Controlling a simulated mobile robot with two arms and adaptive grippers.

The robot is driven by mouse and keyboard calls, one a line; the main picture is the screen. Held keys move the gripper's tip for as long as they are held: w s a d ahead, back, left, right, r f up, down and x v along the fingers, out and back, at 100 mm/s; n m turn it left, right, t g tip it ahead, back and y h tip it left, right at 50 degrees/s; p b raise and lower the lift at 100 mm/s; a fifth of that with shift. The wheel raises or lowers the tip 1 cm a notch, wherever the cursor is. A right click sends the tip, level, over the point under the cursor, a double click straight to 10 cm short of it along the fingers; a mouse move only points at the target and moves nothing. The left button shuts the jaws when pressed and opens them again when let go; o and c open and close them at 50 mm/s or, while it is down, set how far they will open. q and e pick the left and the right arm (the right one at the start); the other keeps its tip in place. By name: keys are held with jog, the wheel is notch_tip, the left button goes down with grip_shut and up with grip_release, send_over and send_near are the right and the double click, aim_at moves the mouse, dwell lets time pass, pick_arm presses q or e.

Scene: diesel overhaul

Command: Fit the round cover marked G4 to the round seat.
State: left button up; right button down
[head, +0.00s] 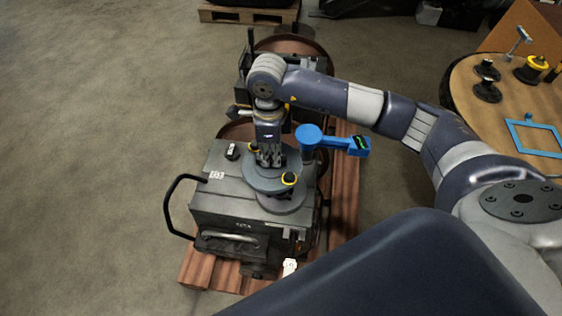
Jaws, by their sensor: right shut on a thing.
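A grey round cover (261,181) is over the top of the grey machine (222,200). My right gripper (269,163) points down from above and is shut on the cover's middle. A lower round grey part (285,206), probably the round seat, shows just below the cover's front edge. The cover hides most of it, and I cannot tell whether the two touch. Yellow-ringed black knobs (289,179) show at the cover's front right and behind the gripper. No G4 mark is legible on the cover. My left gripper is not in view.
The machine stands on a reddish slatted base (345,195), with a black handle (172,208) at left. A round wooden table (485,112) with parts and a blue frame (537,137) is at right.

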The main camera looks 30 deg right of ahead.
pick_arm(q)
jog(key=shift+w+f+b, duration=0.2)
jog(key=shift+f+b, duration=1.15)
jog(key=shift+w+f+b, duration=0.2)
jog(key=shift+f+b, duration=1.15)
pick_arm(e)
jog(key=shift+w+d+f+m, duration=0.3)
jog(key=shift+d+f+m, duration=0.3)
jog(key=shift+f+m, duration=1.75)
jog(key=shift+w+d+f+m, duration=0.25)
jog(key=shift+d+f+m, duration=0.4)
jog(key=shift+f+m, duration=1.7)
jog(key=shift+w+d+f+m, duration=0.3)
jog(key=shift+d+f+m, duration=0.3)
jog(key=shift+f+m, duration=1.75)
pick_arm(q)
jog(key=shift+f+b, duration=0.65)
jog(key=shift+b, duration=0.05)
pick_arm(e)
jog(key=shift+f+n, duration=0.55)
jog(key=shift+f, duration=0.85)
jog(key=c, duration=1.5)
grip_release()
jog(key=shift+s+f, duration=0.1)
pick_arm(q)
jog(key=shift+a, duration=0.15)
